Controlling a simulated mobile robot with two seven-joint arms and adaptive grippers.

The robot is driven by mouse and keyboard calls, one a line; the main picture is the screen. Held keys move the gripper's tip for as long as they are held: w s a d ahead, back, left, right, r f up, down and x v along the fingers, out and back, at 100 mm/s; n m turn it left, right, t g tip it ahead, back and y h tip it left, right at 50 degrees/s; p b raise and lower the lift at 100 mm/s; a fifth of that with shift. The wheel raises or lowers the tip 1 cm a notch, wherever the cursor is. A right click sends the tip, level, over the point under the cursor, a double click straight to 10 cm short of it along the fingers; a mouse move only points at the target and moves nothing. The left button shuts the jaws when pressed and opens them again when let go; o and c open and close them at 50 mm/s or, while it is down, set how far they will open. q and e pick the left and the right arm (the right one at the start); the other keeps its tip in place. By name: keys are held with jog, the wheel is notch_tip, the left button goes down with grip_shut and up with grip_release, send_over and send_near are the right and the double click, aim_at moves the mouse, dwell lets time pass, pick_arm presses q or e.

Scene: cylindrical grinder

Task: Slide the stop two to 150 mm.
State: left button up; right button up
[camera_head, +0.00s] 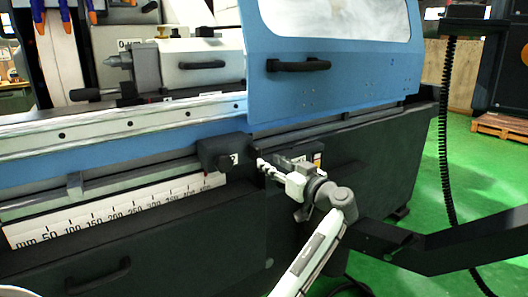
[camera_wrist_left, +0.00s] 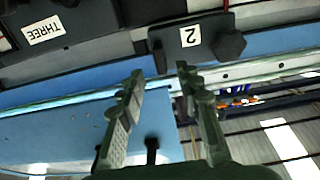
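Stop two (camera_head: 222,152), a dark block marked "2", sits on the front rail near the right end of the white mm scale (camera_head: 115,211). A small red pointer shows below it, well right of the 150 mark. In the left wrist view stop two (camera_wrist_left: 190,38) appears upside down with a dark knob (camera_wrist_left: 230,46) on it. My left gripper (camera_head: 264,165) is just right of stop two. Its fingers (camera_wrist_left: 160,82) are apart with nothing held between them, and no contact with the stop shows. My right gripper is not in view.
The rail left of stop two looks clear.

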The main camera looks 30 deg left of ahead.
aim_at(260, 154)
pick_arm(q)
jog(key=shift+w+a+r, duration=0.15)
jog(key=shift+a+r, duration=0.1)
jog(key=p+x, duration=0.1)
jog(key=x, duration=0.5)
jog(key=shift+w+a+f, duration=0.1)
jog(key=shift+w+a, duration=0.1)
jog(key=shift+a, duration=0.35)
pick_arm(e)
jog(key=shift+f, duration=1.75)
pick_arm(q)
grip_shut()
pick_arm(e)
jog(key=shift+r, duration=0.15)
